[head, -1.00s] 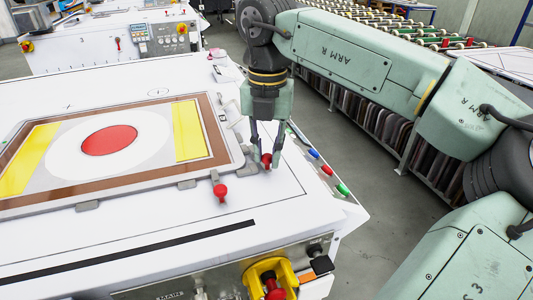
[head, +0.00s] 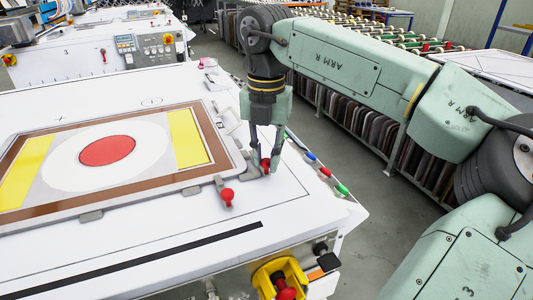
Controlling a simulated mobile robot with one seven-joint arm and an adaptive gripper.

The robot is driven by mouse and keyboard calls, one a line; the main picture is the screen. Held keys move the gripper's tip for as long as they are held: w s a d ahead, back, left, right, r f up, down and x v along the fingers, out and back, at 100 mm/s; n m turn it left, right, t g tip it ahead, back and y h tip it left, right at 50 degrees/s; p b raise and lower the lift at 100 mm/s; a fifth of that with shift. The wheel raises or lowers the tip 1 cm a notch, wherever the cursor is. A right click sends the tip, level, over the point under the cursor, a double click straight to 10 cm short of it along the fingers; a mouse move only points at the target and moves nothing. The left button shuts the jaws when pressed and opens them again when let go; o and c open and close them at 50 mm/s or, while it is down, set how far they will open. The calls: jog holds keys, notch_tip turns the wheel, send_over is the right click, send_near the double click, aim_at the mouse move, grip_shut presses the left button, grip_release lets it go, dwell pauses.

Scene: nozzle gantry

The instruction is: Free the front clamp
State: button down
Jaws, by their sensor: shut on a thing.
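A framed screen (head: 20,197) with a red disc lies on the white table. Along its right side are two red-knobbed clamps. The nearer clamp (head: 228,197) stands free by the screen's near right corner, its knob uncovered. The other clamp's red handle (head: 265,165) is farther right and a little farther back. My gripper (head: 265,168) points down over that handle, with one finger on each side, and is shut on it. The fingers partly cover the handle and its base. I cannot tell from the picture which clamp counts as the front one.
A yellow-guarded red stop button (head: 284,288) is on the front face. A second machine (head: 90,60) stands behind. A roller conveyor (head: 400,40) stands beyond the aisle.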

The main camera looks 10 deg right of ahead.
jog(key=c, duration=1.4)
grip_release()
jog(key=shift+c, duration=0.2)
notch_tip(320, 180, up, 12)
